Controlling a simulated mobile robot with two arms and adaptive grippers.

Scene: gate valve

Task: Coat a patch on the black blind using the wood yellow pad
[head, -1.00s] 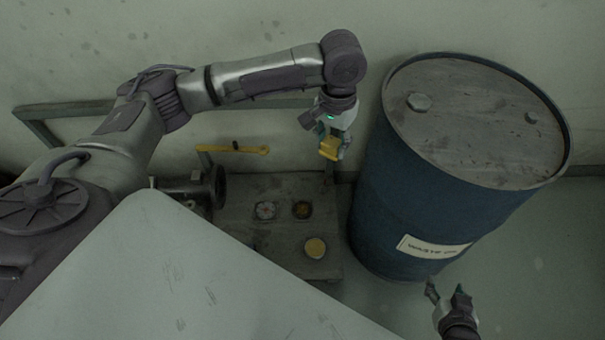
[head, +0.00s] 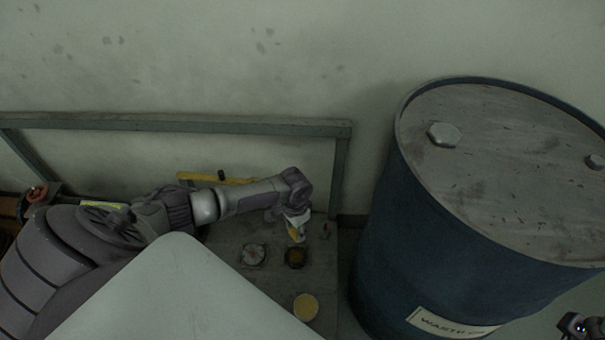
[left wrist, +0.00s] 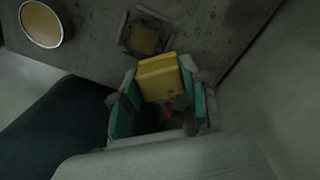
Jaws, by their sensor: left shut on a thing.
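My left gripper (head: 297,224) is shut on a yellow pad (head: 294,235), close above the low bench. In the left wrist view the pad (left wrist: 160,78) sits between the teal fingertips of that gripper (left wrist: 158,98). A dark holder with a brown centre (head: 296,257) lies just below the pad in the head view; it also shows beyond the pad in the left wrist view (left wrist: 144,39). I cannot tell whether the pad touches anything. I cannot make out the black blind with certainty. My right gripper (head: 577,325) is partly cut off at the lower right corner.
A yellow bar (head: 195,177) is partly behind my left arm. A big blue drum (head: 385,245) stands right of the bench.

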